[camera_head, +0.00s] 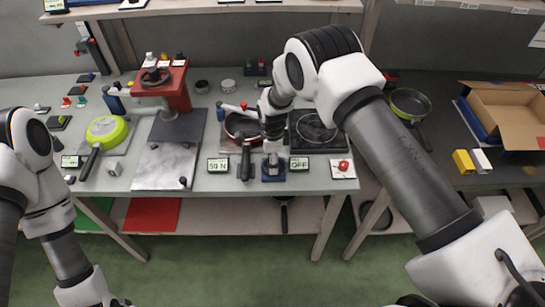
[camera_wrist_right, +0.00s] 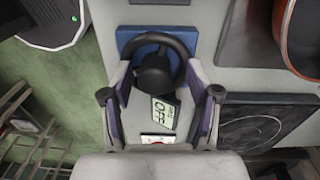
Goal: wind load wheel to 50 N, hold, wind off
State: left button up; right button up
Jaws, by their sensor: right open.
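A black hand wheel (camera_wrist_right: 153,72) with a round hub sits on a blue base (camera_wrist_right: 128,36) in the right wrist view. In the head view its blue base (camera_head: 273,178) stands on the bench between two small displays. My right gripper (camera_wrist_right: 158,82) is open, with one finger on either side of the wheel's near part; I cannot tell whether they touch it. In the head view the right gripper (camera_head: 272,146) is above the wheel and partly hides it. The left display (camera_head: 218,166) reads 50 N and the right display (camera_head: 299,163) reads OFF. My left gripper is out of frame.
A red button on a white plate (camera_head: 343,168) is right of the OFF display. A pan (camera_head: 240,126) and a dark square hob plate (camera_head: 313,128) lie behind. A red press (camera_head: 168,90) stands to the left, with a green pan (camera_head: 107,132) beyond it.

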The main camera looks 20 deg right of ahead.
jog(key=shift+s+r, duration=0.1)
jog(key=shift+s, duration=0.15)
jog(key=shift+s+r, duration=0.1)
jog(key=shift+s, duration=0.05)
jog(key=c, duration=1.1)
grip_shut()
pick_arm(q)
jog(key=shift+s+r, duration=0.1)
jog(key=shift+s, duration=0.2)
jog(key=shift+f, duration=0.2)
